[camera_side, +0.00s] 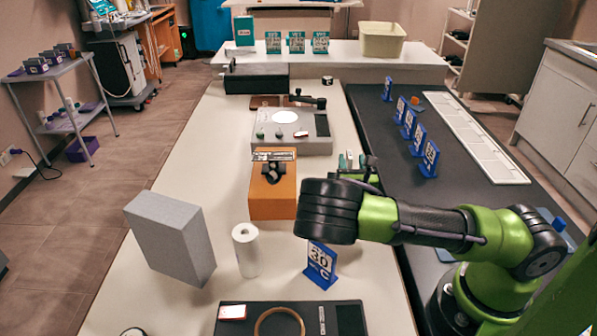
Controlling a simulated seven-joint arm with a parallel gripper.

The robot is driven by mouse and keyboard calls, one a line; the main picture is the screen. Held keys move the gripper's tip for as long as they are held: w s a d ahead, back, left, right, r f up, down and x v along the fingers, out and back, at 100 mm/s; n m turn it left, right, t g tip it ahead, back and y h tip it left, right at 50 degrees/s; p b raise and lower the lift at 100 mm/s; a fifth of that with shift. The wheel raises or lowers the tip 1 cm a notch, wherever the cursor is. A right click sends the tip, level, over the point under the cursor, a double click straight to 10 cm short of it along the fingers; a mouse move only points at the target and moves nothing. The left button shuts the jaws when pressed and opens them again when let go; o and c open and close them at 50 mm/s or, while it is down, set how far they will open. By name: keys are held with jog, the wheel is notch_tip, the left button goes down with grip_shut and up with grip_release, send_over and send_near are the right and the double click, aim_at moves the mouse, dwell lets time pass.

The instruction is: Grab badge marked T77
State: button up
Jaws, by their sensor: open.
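No lettering reading T77 can be made out. Two small white-and-red cards could be badges: one card (232,312) lies on the dark tray (285,333) at the front, another card (301,134) lies on the grey device (268,146) farther back. Their print is too small to read. My gripper (350,160) shows partly behind my dark wrist, above the right side of the pale table, right of the orange box (272,199). It is open and touches neither card. Its fingers are small and partly hidden, and I see nothing held.
A grey block (171,238), a white roll (246,250) and a blue stand marked 30 C (320,262) stand near the front. Several blue stands (418,138) line the dark counter (470,190) at right. The table's left strip is clear.

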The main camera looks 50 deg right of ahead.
aim_at(351, 159)
jog(key=x, duration=0.4)
jog(key=shift+w+d, duration=0.1)
jog(key=shift+w, duration=0.05)
jog(key=shift+c, duration=0.2)
grip_shut()
